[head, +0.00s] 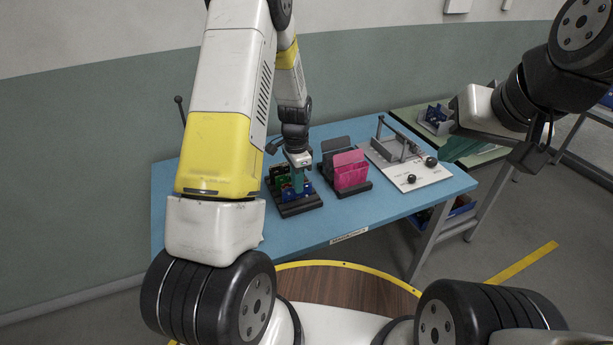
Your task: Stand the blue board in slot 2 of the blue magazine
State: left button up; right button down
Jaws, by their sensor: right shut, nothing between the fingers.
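My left gripper (297,183), with teal fingers, points down at a dark rack (298,209) on the left part of the table. I cannot tell the slot numbers or which rack is the blue magazine. A second dark rack (352,190) holds pink boards (350,170) and grey ones. My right gripper (459,149) is shut and empty, raised at the right.
The blue table (320,233) has bare room along its front. A white plate with a grey fixture (396,150) and black knobs stands right of the racks. Behind it, a green-topped table (409,118) carries a grey bin (433,127). A blue bin (457,211) sits below the table.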

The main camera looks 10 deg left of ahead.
pick_arm(q)
grip_shut()
jog(key=shift+r, duration=0.2)
jog(key=shift+r, duration=3.35)
jog(key=shift+a, duration=0.1)
